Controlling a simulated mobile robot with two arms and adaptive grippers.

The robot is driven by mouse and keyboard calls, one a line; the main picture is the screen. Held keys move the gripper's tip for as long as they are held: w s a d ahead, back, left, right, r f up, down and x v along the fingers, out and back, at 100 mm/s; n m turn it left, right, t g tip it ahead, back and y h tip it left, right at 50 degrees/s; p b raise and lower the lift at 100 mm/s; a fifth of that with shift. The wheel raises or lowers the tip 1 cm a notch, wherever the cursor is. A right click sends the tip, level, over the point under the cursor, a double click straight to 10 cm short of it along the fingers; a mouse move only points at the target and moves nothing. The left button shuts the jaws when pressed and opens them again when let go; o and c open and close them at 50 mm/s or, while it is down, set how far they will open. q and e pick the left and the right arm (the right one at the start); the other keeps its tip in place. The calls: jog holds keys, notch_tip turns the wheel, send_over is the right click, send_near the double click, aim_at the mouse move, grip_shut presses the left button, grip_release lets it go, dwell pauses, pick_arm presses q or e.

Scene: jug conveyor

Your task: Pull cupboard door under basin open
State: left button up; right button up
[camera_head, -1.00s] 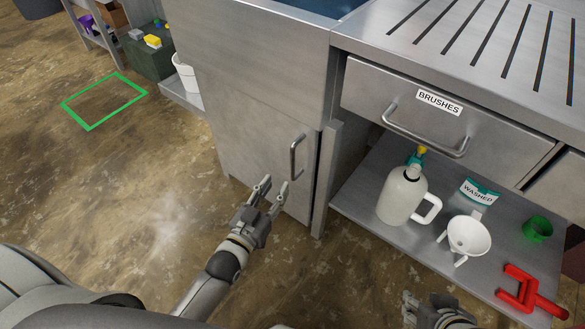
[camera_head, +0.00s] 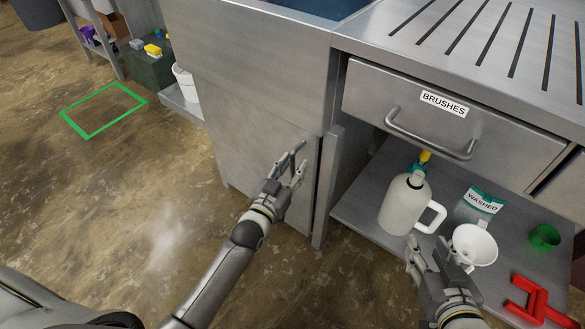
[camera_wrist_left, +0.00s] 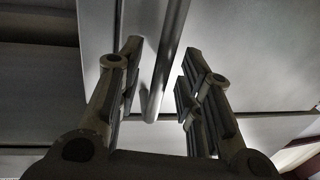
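The grey metal cupboard door (camera_head: 245,135) under the basin (camera_head: 250,40) stands in its frame, with a thin dark gap along its right edge. Its upright bar handle (camera_head: 302,147) is near that edge, its lower part hidden by my left gripper (camera_head: 291,164). In the left wrist view, the handle (camera_wrist_left: 167,62) runs between the two open fingers, with space visible on both sides. My left gripper is open around the handle, not closed on it. My right gripper (camera_head: 431,251) is open and empty in front of the lower shelf, near the white funnel.
A drawer (camera_head: 500,135) labelled BRUSHES sits right of the cupboard. The shelf (camera_head: 356,205) below holds a white jug (camera_head: 402,205), a funnel (camera_head: 475,245), a WASHED pouch (camera_head: 481,201), a green cup (camera_head: 544,237) and a red item (camera_head: 530,305). The floor left of the door is clear.

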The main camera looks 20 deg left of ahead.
pick_arm(q)
jog(key=shift+w, duration=0.2)
jog(key=shift+c, duration=0.4)
grip_shut()
jog(key=shift+s, duration=0.15)
